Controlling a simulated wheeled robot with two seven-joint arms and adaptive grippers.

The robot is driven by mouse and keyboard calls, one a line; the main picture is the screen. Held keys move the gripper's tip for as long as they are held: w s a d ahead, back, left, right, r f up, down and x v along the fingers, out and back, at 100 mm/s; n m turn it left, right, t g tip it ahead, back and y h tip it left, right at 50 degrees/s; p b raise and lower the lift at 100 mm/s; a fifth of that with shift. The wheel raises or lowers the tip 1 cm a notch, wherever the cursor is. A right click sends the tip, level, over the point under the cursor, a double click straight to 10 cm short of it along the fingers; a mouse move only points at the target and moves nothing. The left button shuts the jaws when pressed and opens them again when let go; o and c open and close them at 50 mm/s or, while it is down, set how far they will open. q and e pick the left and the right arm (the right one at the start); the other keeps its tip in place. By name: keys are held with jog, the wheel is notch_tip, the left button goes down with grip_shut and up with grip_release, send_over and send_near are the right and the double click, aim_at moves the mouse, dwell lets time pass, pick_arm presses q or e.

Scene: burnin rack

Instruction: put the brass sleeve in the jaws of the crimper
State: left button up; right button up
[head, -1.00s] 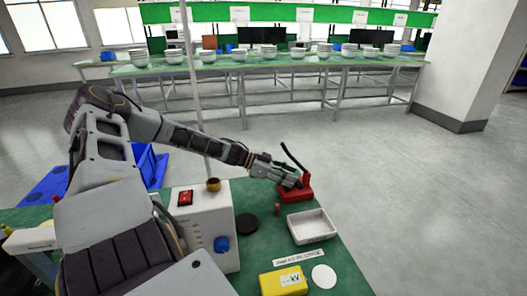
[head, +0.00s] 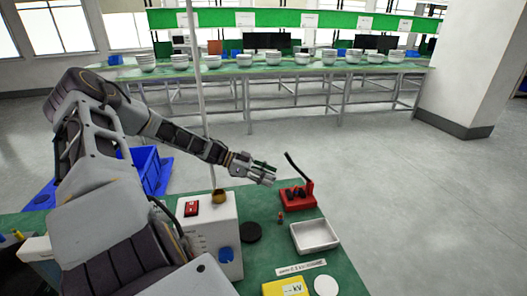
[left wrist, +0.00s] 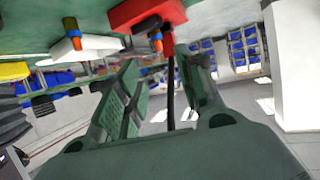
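The red crimper (head: 298,199) stands on the green bench, its dark lever (head: 296,167) raised at a slant. It also shows upside down at the top of the left wrist view (left wrist: 128,14). A small orange-and-blue piece (left wrist: 156,41) shows at its edge there. A small reddish-brown upright piece (head: 281,217) stands left of the crimper. I cannot clearly identify the brass sleeve, nor see whether the jaws hold anything. My left gripper (head: 268,172) is in the air left of the crimper, apart from it, fingers spread and empty. My right gripper is out of view.
A white tray (head: 296,240) lies right of a black disc (head: 251,239). A white instrument box (head: 200,222) carries a brass-coloured cup (head: 219,196). A yellow kV box (head: 276,290) and white disc (head: 326,285) lie in front. A blue crate (head: 150,169) is behind my arm.

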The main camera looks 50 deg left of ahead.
pick_arm(q)
jog(key=shift+v, duration=0.85)
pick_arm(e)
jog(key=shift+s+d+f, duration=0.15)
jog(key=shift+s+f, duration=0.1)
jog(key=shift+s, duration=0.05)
